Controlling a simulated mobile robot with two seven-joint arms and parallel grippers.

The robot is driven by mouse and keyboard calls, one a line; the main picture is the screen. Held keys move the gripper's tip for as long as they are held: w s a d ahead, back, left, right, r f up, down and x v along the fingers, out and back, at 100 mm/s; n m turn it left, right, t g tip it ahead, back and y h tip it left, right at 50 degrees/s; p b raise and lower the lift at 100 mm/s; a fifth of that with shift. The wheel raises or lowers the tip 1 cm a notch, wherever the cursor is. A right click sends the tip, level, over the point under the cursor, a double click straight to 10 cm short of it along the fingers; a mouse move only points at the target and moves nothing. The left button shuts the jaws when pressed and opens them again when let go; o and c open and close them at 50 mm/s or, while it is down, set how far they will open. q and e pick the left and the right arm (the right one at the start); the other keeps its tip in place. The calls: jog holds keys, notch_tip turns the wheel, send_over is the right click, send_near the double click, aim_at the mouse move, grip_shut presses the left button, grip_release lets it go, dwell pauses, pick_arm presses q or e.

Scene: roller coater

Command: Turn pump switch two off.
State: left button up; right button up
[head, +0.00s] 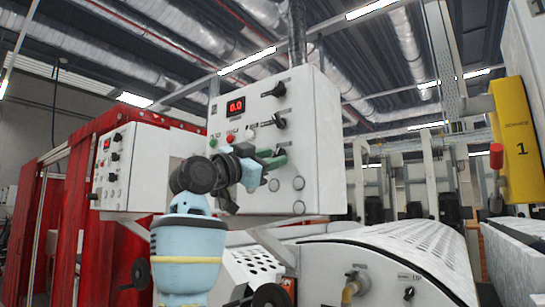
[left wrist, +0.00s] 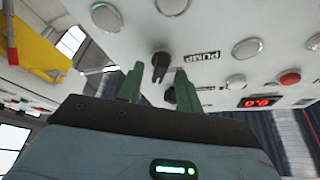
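A white control box (head: 300,140) with a red digit display (head: 236,106) fills the middle of the head view. Two black knobs, an upper one (head: 278,90) and a lower one (head: 279,121), show on its front. In the left wrist view, a black knob (left wrist: 160,66) sits beside a label reading PUMP (left wrist: 202,56); no number is legible. My left gripper (head: 275,157) is at the panel below the two knobs, its green fingers apart. In the wrist view the fingers (left wrist: 157,84) flank that knob near their tips; contact cannot be told. Another dark knob (left wrist: 170,95) is partly hidden behind a finger. My right gripper is not in view.
A red button (head: 230,138) and round silver caps (head: 298,183) are on the panel. A smaller white box (head: 128,165) stands at the left by red panels. A yellow block marked 1 (head: 512,125) is at the right. A white perforated machine cover (head: 400,243) lies below.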

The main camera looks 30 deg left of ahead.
pick_arm(q)
jog(key=shift+w+d+r, duration=0.15)
jog(key=shift+w+r, duration=0.05)
jog(key=shift+w, duration=0.45)
grip_shut()
jog(key=shift+n, duration=0.3)
jog(key=n+y, duration=0.3)
jog(key=n, duration=0.2)
jog(key=n+y, duration=0.2)
jog(key=n, duration=0.4)
jog(key=n+y, duration=0.3)
jog(key=n, duration=0.2)
jog(key=shift+d+t+y, duration=0.3)
jog(key=shift+d, duration=0.05)
jog(key=shift+f+n, duration=0.1)
jog(key=shift+n, duration=0.5)
grip_release()
